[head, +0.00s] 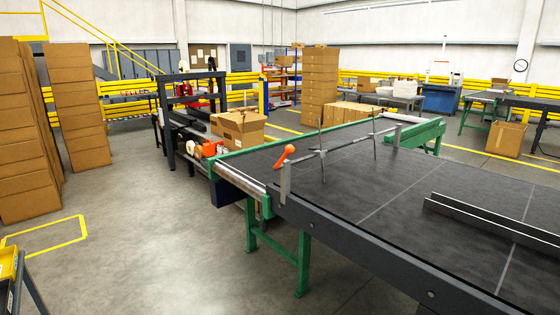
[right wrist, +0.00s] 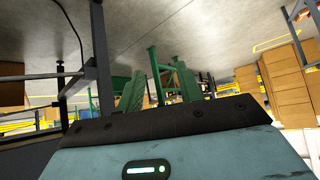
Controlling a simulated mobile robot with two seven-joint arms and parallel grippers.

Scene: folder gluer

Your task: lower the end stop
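The end stop (head: 348,143) is a thin metal cross bar with upright rods, spanning the dark belt table in the head view. Its orange lever handle (head: 284,155) is at the near left end, on a metal bracket, and slants up to the right. The rods stand upright with their lower ends close to the belt; I cannot tell whether they touch it. My right gripper (right wrist: 158,84) shows only in the right wrist view, its two green ridged fingers apart with nothing between them. My left gripper is in neither view.
The dark belt table (head: 410,200) with green legs fills the right of the head view. A low metal rail (head: 490,222) lies across it. Cardboard stacks (head: 80,105) stand at the left. Open grey floor (head: 150,230) lies left of the table.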

